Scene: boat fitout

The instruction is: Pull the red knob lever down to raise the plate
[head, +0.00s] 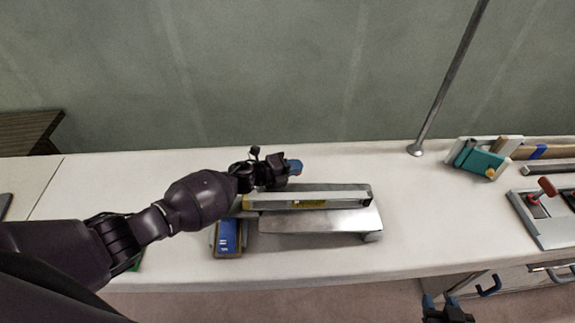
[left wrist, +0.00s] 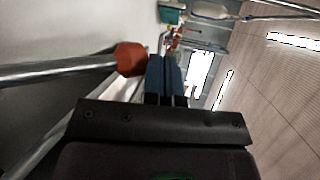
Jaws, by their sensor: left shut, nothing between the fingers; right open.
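The red knob (left wrist: 131,59) shows in the left wrist view at the end of a metal rod (left wrist: 60,70). It is just left of the blue fingertips of my left gripper (left wrist: 166,78); I cannot tell whether they touch. Those fingers are shut and empty. In the head view my left gripper (head: 294,167) is at the back of the metal plate device, and the knob is mostly hidden there. The flat grey plate (head: 320,220) lies at the front of the device, beside a pale bar (head: 310,201) with a yellow label. My right gripper (head: 445,304) is open and empty, below the counter's front edge.
A blue box (head: 228,238) is left of the plate on the white counter (head: 420,225). A metal pole (head: 450,75) stands behind on the right. A red-handled clamp on a grey base (head: 545,225) and a teal block (head: 481,161) are farther right. The counter between is clear.

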